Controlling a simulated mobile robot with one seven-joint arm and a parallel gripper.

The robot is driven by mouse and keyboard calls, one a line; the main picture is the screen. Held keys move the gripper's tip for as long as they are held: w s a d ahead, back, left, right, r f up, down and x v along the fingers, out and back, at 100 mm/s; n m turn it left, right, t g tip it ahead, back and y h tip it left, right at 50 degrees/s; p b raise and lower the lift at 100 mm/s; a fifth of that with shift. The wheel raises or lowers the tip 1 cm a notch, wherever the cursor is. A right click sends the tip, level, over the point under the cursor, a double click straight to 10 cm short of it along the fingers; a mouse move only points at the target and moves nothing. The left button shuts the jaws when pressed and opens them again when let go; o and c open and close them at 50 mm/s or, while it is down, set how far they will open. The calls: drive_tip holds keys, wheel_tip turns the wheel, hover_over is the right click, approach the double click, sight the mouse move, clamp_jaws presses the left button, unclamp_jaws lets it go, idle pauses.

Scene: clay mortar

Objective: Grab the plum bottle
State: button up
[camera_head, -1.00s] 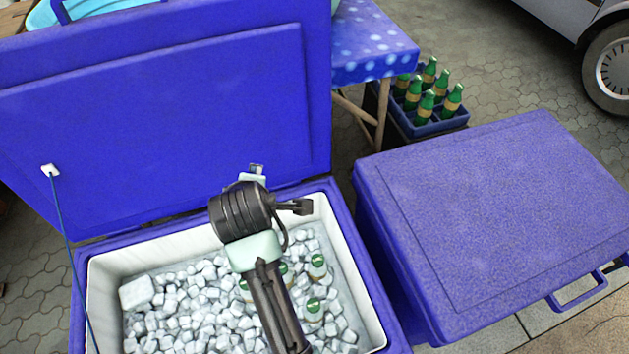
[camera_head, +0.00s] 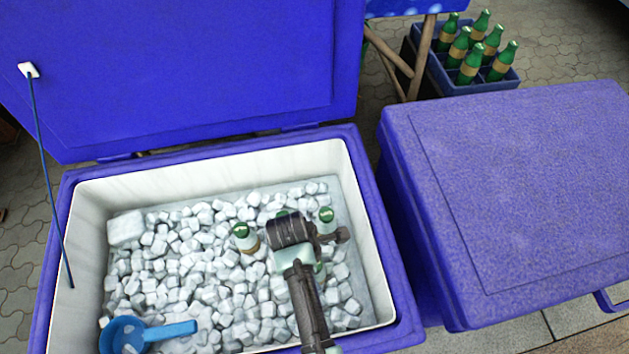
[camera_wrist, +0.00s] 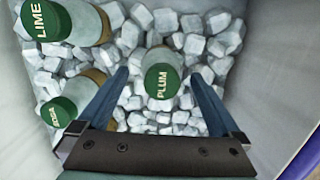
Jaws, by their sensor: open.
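The plum bottle (camera_wrist: 162,84), with a green cap lettered PLUM, stands upright in the ice in the wrist view. My gripper (camera_wrist: 158,76) is open above it, its two blue fingers on either side of the cap with gaps. A LIME bottle (camera_wrist: 62,22) is at the upper left, and a SODA bottle (camera_wrist: 60,110) is just outside the left finger. In the head view my arm reaches into the open cooler (camera_head: 110,205) and hides the fingers. Bottles show to its left (camera_head: 245,238) and right (camera_head: 326,220); I cannot read their caps there.
Loose ice cubes (camera_head: 200,270) surround the bottles. A blue scoop (camera_head: 150,332) lies at the cooler's front left. The raised lid (camera_head: 180,70) stands behind, a closed blue cooler (camera_head: 520,190) is on the right, and a crate (camera_head: 490,86) of green bottles is at the back.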

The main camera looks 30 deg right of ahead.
drive_tip(key=f+b, duration=0.1)
drive_tip(key=f, duration=0.1)
drive_tip(key=f+b, duration=0.3)
drive_tip(key=shift+s+d+f, duration=0.15)
drive_tip(key=shift+d+f, duration=0.15)
drive_tip(key=shift+r, duration=0.1)
drive_tip(key=shift+c, duration=0.2)
clamp_jaws()
